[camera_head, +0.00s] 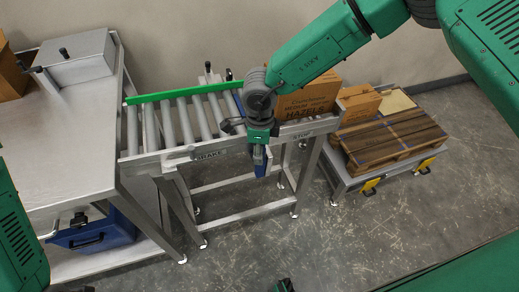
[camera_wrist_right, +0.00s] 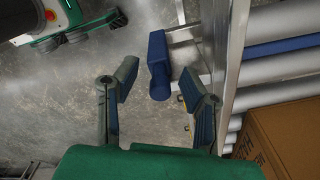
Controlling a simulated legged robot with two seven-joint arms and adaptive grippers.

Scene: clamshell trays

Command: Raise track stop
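The roller conveyor (camera_head: 205,152) has the labels BRAKE and STOP on its front rail. A blue bar (camera_wrist_right: 285,46) lies between its rollers and looks like the track stop. A blue handle (camera_wrist_right: 158,66) sticks out beside the rail in the right wrist view. My right gripper (camera_head: 262,158) hangs at the front rail, near the STOP label. In its wrist view the fingers (camera_wrist_right: 160,92) are apart, with the blue handle showing between and just beyond the tips. No grip on it shows. My left arm is at the left edge; its gripper is not clearly visible.
A cardboard box (camera_head: 308,100) sits on the conveyor's right end, close to my right forearm. A low cart with a wooden pallet (camera_head: 390,138) stands at the right. A steel bench (camera_head: 60,135) stands at the left.

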